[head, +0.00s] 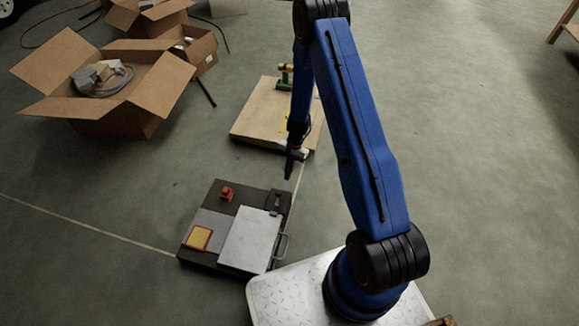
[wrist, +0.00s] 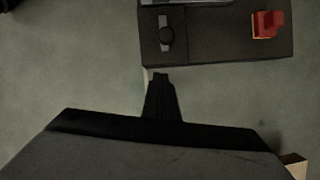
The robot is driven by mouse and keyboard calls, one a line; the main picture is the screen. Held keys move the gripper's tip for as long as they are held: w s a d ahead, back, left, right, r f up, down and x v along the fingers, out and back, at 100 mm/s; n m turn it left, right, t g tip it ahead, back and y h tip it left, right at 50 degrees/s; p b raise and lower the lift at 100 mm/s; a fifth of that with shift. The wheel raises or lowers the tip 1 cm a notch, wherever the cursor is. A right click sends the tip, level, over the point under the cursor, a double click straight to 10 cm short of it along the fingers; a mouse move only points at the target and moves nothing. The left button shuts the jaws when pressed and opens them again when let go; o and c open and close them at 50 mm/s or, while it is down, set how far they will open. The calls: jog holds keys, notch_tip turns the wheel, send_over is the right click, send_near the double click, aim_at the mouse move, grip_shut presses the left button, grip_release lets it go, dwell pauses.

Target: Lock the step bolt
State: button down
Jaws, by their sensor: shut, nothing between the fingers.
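The step bolt (head: 275,202) is on the far right part of a dark panel (head: 246,193) on the floor. In the wrist view the bolt (wrist: 166,36) shows as a pale strip with a dark round knob across it, near the panel's edge. Whether it is locked cannot be told. My gripper (head: 289,176) is above the floor, just beyond the panel's far right corner. In the wrist view my gripper (wrist: 160,77) is shut and empty, its tips just short of the panel edge and apart from the bolt.
The panel also carries a red block (head: 227,193), a yellow pad (head: 198,237) and a silver plate (head: 249,240) with a handle (head: 282,246) beside it. A wooden board (head: 258,118) with a green tool lies behind. Open cardboard boxes (head: 115,122) stand upper left.

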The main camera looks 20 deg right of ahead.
aim_at(281, 194)
jog(key=shift+s+a+f, duration=0.45)
jog(key=shift+s+a, duration=0.35)
jog(key=shift+a, duration=0.05)
jog(key=shift+s+a+f, duration=0.45)
jog(key=shift+s+a, duration=0.35)
jog(key=shift+a, duration=0.05)
jog(key=shift+s, duration=0.1)
jog(key=s+a, duration=0.2)
jog(key=shift+s, duration=0.5)
